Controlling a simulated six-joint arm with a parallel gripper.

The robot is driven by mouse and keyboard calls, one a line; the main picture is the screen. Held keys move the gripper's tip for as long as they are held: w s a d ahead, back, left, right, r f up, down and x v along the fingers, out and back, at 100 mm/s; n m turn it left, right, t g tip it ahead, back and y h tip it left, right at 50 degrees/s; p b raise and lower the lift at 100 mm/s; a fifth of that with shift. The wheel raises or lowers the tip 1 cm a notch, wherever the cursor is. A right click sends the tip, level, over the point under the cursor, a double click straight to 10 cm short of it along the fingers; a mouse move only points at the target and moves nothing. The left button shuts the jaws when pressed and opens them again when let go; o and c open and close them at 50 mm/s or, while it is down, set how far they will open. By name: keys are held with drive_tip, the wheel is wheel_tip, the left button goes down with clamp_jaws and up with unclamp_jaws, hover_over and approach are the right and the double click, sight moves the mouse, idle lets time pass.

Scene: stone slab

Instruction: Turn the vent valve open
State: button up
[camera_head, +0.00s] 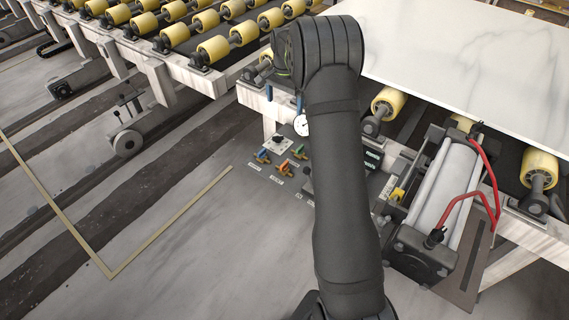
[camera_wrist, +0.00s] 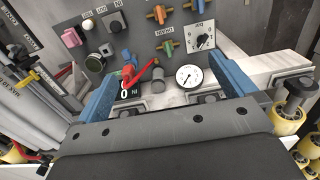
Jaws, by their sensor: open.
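My gripper (camera_wrist: 168,90) is open, its two blue fingers apart and nothing held between them in the wrist view. A red lever handle (camera_wrist: 143,73) stands on the panel between the fingers, nearer the left one. In the head view, coloured handles (camera_head: 282,164) show on the panel, and my gripper (camera_head: 283,98) is partly hidden behind my arm.
A white dial gauge (camera_wrist: 188,76) is close to the right finger.

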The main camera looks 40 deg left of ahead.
wheel_tip(320, 180, up, 2)
drive_tip(key=shift+r, duration=0.2)
drive_tip(key=shift+c, duration=0.2)
